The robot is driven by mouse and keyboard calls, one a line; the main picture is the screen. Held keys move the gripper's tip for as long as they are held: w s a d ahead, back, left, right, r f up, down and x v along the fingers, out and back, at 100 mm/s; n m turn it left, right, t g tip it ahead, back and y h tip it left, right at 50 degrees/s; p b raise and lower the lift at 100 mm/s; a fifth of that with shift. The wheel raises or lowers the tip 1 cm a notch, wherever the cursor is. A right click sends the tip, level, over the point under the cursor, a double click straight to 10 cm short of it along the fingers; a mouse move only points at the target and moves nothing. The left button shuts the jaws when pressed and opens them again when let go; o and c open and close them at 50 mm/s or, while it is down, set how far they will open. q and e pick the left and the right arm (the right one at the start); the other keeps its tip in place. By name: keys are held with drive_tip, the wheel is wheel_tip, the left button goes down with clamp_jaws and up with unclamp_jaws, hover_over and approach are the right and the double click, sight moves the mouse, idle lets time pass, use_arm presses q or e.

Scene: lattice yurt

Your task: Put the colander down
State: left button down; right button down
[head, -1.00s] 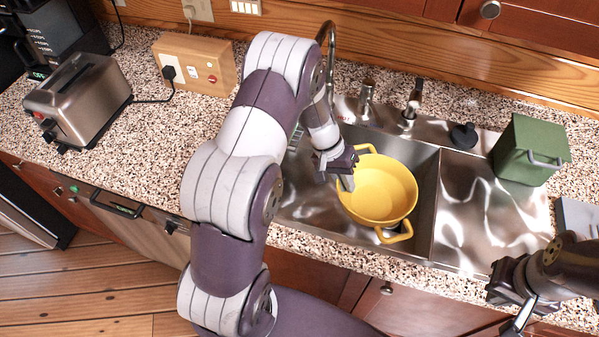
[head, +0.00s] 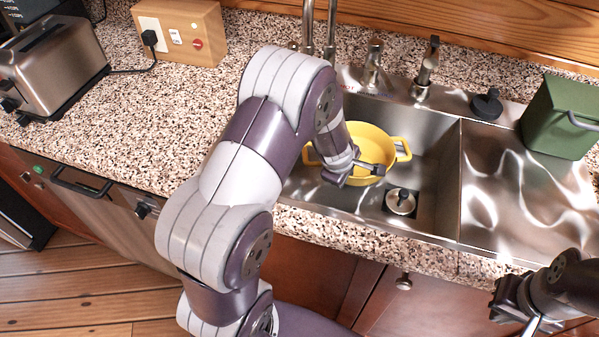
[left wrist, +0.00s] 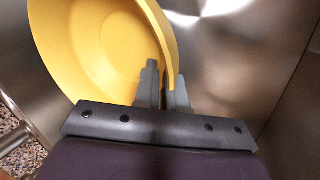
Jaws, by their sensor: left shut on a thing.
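The yellow colander (head: 368,138) is inside the left sink basin (head: 432,150), low down and close to upright, with one loop handle pointing right and another partly hidden at the left. My left gripper (head: 368,172) reaches down into the basin at the colander's near side. In the left wrist view my left gripper (left wrist: 167,88) has its fingers on either side of the colander's rim (left wrist: 165,40), shut on it. I cannot tell whether the colander's base touches the basin floor. My right gripper (head: 515,302) is at the lower right, outside the sink; its jaw opening is unclear.
A drain strainer (head: 400,202) shows on the basin floor. Faucet fittings (head: 425,68) and a black stopper (head: 487,104) stand along the back. A green canister (head: 560,118) stands at the right. The steel drainboard (head: 515,185) is clear. A toaster (head: 52,68) is at the far left.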

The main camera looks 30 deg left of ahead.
use_arm(q)
drive_tip(key=s+a+f, duration=0.1)
drive_tip(key=a, duration=0.3)
drive_tip(key=s+a+f+b, duration=0.1)
drive_tip(key=a, duration=0.4)
drive_tip(key=s+a+f+b, duration=0.1)
drive_tip(key=a, duration=0.3)
drive_tip(key=shift+s+a+f, duration=0.15)
drive_tip(key=shift+f, duration=0.05)
drive_tip(key=shift+f+b, duration=0.15)
drive_tip(key=shift+b, duration=0.2)
drive_tip(key=c, duration=1.2)
unclamp_jaws()
